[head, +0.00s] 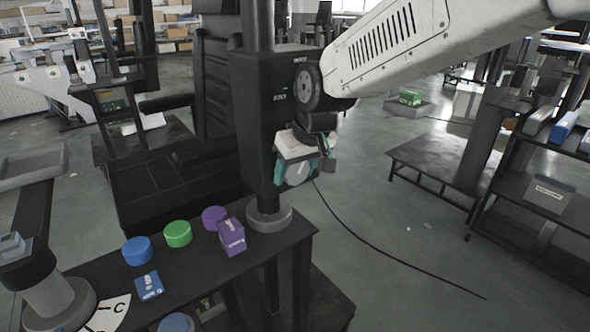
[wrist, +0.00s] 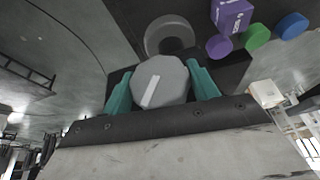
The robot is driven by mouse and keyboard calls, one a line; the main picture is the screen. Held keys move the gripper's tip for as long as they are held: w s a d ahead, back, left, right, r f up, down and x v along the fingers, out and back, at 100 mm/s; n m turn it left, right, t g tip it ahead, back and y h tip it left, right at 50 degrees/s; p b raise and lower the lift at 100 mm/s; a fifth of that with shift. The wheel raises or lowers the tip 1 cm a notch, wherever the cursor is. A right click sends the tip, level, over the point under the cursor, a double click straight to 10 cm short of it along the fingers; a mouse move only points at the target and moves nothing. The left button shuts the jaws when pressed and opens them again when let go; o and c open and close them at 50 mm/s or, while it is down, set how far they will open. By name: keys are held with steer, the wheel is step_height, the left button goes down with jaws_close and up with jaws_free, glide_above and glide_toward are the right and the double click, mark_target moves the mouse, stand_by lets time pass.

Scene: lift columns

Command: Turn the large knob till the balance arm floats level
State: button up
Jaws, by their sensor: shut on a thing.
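The large knob (wrist: 160,83) is grey and many-sided, with a pale pointer line tilted a little right of upright in the wrist view. It sits on the front of a black box on a column (head: 268,110); in the head view the knob (head: 298,174) is partly hidden by my gripper. My gripper (head: 297,172) has teal fingers, one on each side of the knob, and is shut on it. In the wrist view the fingers (wrist: 162,84) flank the knob left and right. I cannot make out for certain which part is the balance arm, or whether it is level.
A black bench (head: 215,275) stands below the knob. On it are blue (head: 137,251), green (head: 178,234) and purple (head: 214,218) discs, a purple box (head: 232,237), a blue block (head: 149,286) and a white dial plate marked C (head: 108,315).

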steer(key=shift+g+y, duration=0.4)
steer(key=shift+y, duration=0.1)
steer(key=o, duration=1)
steer(key=v, duration=0.8)
steer(key=shift+f, duration=0.1)
